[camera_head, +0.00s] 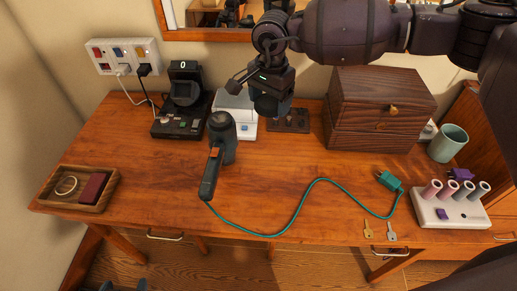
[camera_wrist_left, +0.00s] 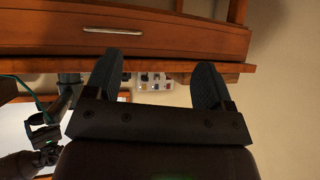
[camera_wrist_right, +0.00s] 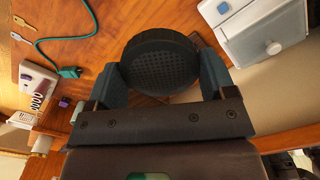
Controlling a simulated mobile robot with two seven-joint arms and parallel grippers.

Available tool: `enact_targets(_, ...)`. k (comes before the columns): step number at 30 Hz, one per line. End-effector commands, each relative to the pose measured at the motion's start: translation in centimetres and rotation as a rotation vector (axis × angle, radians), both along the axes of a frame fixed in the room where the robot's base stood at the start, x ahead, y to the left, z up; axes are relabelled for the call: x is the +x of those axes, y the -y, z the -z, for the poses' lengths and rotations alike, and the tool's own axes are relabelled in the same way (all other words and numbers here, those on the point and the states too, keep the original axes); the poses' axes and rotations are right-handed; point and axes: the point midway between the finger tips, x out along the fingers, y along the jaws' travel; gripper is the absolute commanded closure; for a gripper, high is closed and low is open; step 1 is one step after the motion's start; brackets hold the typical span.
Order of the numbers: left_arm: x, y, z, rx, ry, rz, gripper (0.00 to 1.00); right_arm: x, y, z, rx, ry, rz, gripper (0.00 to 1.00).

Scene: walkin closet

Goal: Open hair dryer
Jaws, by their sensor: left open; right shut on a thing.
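The dark grey hair dryer (camera_head: 222,135) stands on the desk left of centre, with its handle toward the front edge and an orange switch on it. Its green cord (camera_head: 300,205) runs right to a green plug (camera_head: 388,181), which lies loose on the desk. My right gripper (camera_head: 268,84) is shut on a dark round perforated piece (camera_wrist_right: 160,62), held above the back of the desk, right of the dryer. My left gripper (camera_wrist_left: 155,82) is open and empty, low before the desk front; its fingertips barely show at the bottom edge of the head view.
At the back stand a black device (camera_head: 183,100), a white box (camera_head: 235,112) and a wooden chest (camera_head: 378,110). A wooden tray (camera_head: 105,201) lies left; a green mug (camera_head: 448,143), white roller stand (camera_head: 450,212) and two keys (camera_head: 368,229) lie right.

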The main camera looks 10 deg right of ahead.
Motion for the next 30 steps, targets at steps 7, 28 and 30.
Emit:
enact_targets(7,-0.1,0.0,0.1,0.0,0.0,0.0,0.24,0.4,0.1,0.5,-0.002,-0.001,0.156,0.52)
enact_targets(28,0.1,0.1,1.3,0.0,-0.01,0.005,0.24,0.4,0.1,13.5,-0.004,-0.005,0.168,0.52)
enact_targets(30,0.1,0.2,1.3,0.0,-0.009,0.005,0.24,0.4,0.1,14.2,-0.002,-0.003,0.167,0.52)
